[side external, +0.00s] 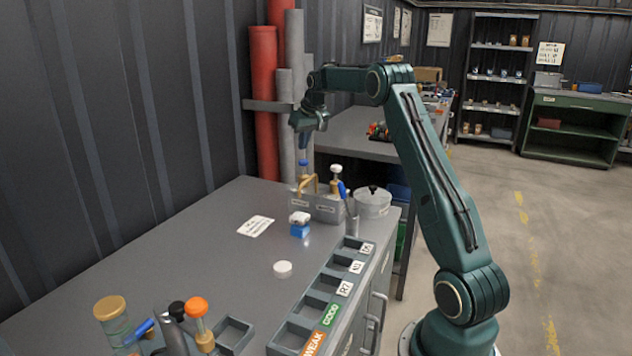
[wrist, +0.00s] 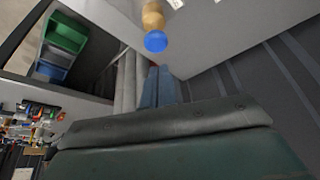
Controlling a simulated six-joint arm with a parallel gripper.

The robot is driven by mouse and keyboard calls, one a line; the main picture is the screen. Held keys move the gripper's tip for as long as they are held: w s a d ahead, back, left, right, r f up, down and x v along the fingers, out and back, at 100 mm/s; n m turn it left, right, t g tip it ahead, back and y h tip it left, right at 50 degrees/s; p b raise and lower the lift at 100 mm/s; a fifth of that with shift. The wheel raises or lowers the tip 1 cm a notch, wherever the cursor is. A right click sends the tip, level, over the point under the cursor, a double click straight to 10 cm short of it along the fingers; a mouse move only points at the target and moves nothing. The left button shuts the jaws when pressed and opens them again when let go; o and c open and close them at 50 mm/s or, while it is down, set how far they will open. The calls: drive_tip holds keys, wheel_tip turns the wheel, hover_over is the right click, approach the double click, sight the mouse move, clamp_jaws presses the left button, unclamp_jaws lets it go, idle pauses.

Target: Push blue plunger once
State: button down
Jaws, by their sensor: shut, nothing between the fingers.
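The blue plunger (side external: 303,163) is a round blue knob on a brass stem, on the grey pump unit (side external: 318,207) near the far end of the bench. In the wrist view the blue knob (wrist: 156,41) shows just past my fingertips, with brass behind it. My gripper (side external: 303,148) points down above the knob, its fingers shut and empty. In the wrist view my gripper (wrist: 158,70) shows as two blue-grey fingers pressed together. A small gap seems to part the fingertips from the knob; contact is not clear.
A white-topped plunger (side external: 336,170) stands beside the blue one, and a round grey pot (side external: 373,200) is to its right. Red pipes (side external: 265,100) rise behind.

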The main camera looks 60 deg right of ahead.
wheel_tip(320, 180, up, 4)
drive_tip(key=shift+f, duration=0.1)
idle(0.4)
drive_tip(key=s+a+r+n, duration=0.1)
drive_tip(key=s+a+r, duration=0.2)
drive_tip(key=a, duration=0.6)
drive_tip(key=s+a+r+n+t, duration=0.1)
drive_tip(key=s+a+r, duration=0.2)
drive_tip(key=a, duration=0.6)
drive_tip(key=s+a+r+n, duration=0.1)
drive_tip(key=s+a+r, duration=0.25)
drive_tip(key=a, duration=0.55)
drive_tip(key=s+a+f+n+y, duration=0.1)
drive_tip(key=s+a+f, duration=0.3)
drive_tip(key=s+a, duration=0.3)
drive_tip(key=s+a+f+n+y, duration=0.1)
drive_tip(key=s+a+f, duration=0.4)
drive_tip(key=s, duration=0.9)
drive_tip(key=a+n, duration=0.1)
drive_tip(key=a, duration=0.2)
drive_tip(key=shift+s+a+t, duration=0.15)
drive_tip(key=shift+s+t, duration=0.15)
drive_tip(key=shift+s, duration=0.1)
